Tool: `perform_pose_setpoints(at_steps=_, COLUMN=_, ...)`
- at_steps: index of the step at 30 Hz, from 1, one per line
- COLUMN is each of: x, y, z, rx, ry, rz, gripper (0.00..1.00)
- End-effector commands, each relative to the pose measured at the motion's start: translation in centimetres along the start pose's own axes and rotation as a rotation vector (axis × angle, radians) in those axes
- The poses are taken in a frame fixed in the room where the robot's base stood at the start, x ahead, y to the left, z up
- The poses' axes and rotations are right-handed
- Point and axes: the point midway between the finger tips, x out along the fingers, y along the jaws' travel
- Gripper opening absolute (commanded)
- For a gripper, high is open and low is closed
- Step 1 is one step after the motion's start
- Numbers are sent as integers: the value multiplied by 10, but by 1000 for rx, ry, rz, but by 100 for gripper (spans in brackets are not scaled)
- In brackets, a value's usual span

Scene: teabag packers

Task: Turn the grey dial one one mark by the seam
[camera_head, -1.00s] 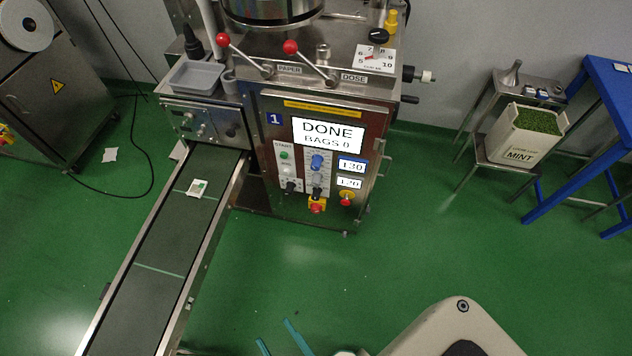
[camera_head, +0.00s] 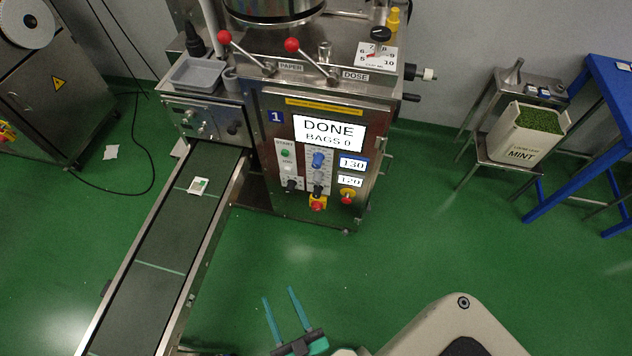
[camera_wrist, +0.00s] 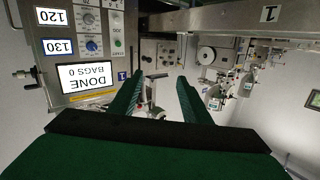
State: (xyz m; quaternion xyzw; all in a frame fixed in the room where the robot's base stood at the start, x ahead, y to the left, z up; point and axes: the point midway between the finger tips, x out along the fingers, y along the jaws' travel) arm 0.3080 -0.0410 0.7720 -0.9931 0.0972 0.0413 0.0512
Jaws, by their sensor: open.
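The machine's front panel (camera_head: 270,190) carries a blue dial (camera_head: 318,160) beside a display reading 130. In the wrist view the panel is upside down at the upper left, with the blue dial (camera_wrist: 91,46) and the grey dial (camera_wrist: 88,19). My gripper (camera_head: 279,293) is open and empty, over the green floor in front of the machine and apart from the panel. Its two teal fingers also show in the wrist view (camera_wrist: 160,82).
The screen (camera_head: 328,132) reads DONE, BAGS 0. Red-knobbed levers (camera_head: 291,45) stand on top. A conveyor (camera_head: 160,240) with a teabag (camera_head: 198,186) runs at left.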

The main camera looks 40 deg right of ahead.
Motion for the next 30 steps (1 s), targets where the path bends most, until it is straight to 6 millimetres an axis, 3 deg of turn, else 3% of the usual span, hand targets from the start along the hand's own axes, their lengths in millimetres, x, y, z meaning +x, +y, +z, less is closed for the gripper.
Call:
perform_pose_setpoints(at_steps=1, x=17, y=7, z=9, rx=14, ry=22, rz=28, gripper=44)
perform_pose_setpoints(at_steps=10, x=109, y=59, z=53, rx=87, ry=117, rz=213, gripper=44)
perform_pose_setpoints(at_steps=21, x=224, y=150, z=81, rx=158, ry=194, rz=476, gripper=44)
perform_pose_setpoints(at_steps=25, x=255, y=181, z=84, rx=176, ry=205, rz=560, gripper=44)
perform_pose_setpoints(at_steps=30, x=278, y=207, z=86, rx=188, ry=207, rz=628, gripper=44)
